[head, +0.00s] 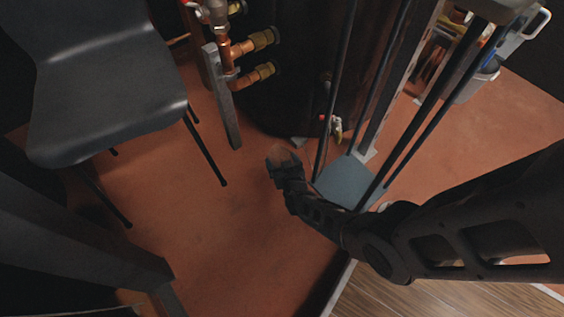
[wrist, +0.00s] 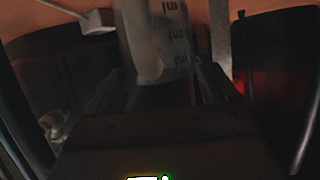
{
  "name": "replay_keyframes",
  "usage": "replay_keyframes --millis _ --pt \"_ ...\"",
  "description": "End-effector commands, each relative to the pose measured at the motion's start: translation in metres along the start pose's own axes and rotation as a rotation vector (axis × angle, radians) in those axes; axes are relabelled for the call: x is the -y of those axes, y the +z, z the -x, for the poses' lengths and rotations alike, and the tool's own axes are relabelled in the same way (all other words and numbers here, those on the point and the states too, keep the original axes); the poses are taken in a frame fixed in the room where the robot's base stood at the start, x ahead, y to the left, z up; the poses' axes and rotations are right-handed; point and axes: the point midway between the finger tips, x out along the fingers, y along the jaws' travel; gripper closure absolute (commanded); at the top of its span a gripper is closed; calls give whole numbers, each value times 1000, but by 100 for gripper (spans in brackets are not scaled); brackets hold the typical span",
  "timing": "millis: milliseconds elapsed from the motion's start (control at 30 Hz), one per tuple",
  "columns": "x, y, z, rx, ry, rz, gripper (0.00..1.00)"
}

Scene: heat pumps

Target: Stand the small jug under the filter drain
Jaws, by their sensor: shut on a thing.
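The small jug (wrist: 170,40) is pale and translucent, with dark "ml" markings, in the wrist view. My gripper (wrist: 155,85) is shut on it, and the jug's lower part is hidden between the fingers. In the head view my gripper (head: 284,172) is low over the reddish floor, with the jug (head: 283,154) faintly visible at its tip. A small valve with a yellowish body (head: 337,129) and a red part sits low on a dark cylinder, right of the jug and apart from it. I cannot tell whether this valve is the filter drain.
Copper pipes with brass fittings (head: 252,60) and a grey post (head: 222,105) stand upper left of my gripper. A dark chair (head: 105,85) is at the left. Dark rods rise from a grey-blue plate (head: 345,181) close on the right.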

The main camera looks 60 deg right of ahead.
Motion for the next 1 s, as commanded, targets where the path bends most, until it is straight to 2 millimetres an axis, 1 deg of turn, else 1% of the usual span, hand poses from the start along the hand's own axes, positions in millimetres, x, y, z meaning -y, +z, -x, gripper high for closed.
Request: replay_keyframes --millis 100,133,267,633,767,1000 --pt "0 2 -1 1 2 0 65" --pt "-1 3 -1 2 2 0 12" --pt "0 3 -1 1 1 0 0" --pt "0 0 1 -1 -1 0 0" --pt "0 -4 21 3 -2 2 0" --pt "0 -6 66 3 -3 3 0"
